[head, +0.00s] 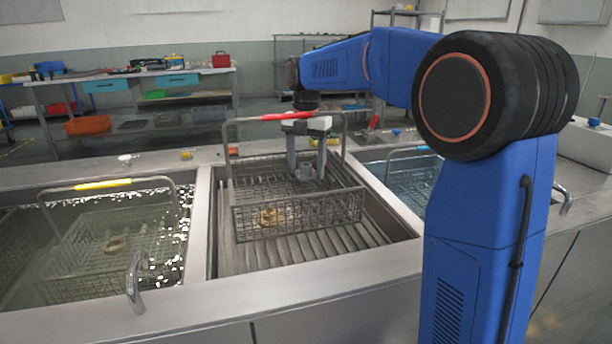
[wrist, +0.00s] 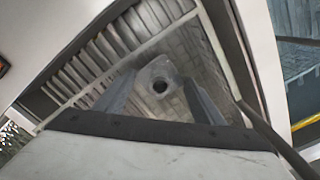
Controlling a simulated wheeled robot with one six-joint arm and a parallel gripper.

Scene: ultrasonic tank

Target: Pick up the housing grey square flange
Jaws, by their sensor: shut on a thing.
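My gripper (head: 306,172) is over the right rear part of the middle basket (head: 290,212), fingers pointing down. In the wrist view, its two fingers (wrist: 160,88) are shut on the housing grey square flange (wrist: 155,70), a grey piece with a round dark hole, which sits between the fingertips. In the head view the flange is too small and grey to tell clearly from the fingers and the mesh. Whether it touches the basket floor cannot be told.
The middle basket has a red-grip handle (head: 295,116) arching beside my gripper. A brass-coloured ring (head: 268,217) lies in this basket. A left basket with a yellow-grip handle (head: 103,184) holds another ring (head: 115,244). A blue-tinted tank (head: 410,178) is at right.

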